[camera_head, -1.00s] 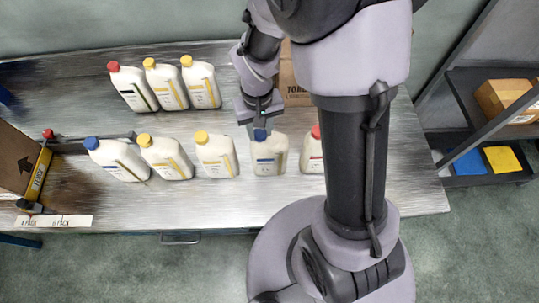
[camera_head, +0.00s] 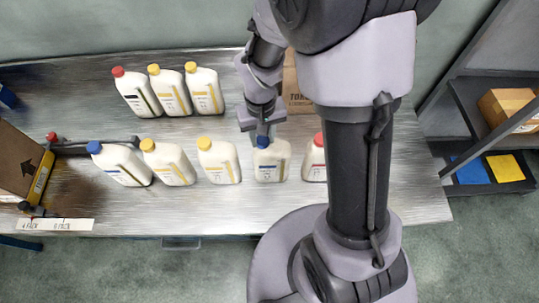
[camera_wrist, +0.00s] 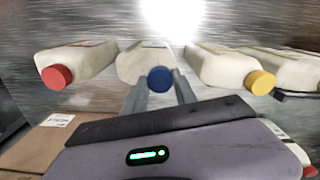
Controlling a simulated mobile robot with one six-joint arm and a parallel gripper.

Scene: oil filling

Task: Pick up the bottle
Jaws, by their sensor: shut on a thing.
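A white bottle with a blue cap (camera_head: 271,160) stands upright in the front row on the metal table (camera_head: 330,208). It also shows in the wrist view (camera_wrist: 135,62). My gripper (camera_head: 263,132) is at the top of this bottle, shut on its blue-capped end. In the wrist view my gripper's two fingers (camera_wrist: 160,84) lie on either side of the blue cap. The bottle seems to rest on the table; I cannot tell whether it is lifted.
A red-capped bottle (camera_head: 315,162) stands close on the right, a yellow-capped one (camera_head: 218,163) on the left. Several more bottles stand farther left and behind. A cardboard box (camera_head: 297,88) is behind my gripper.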

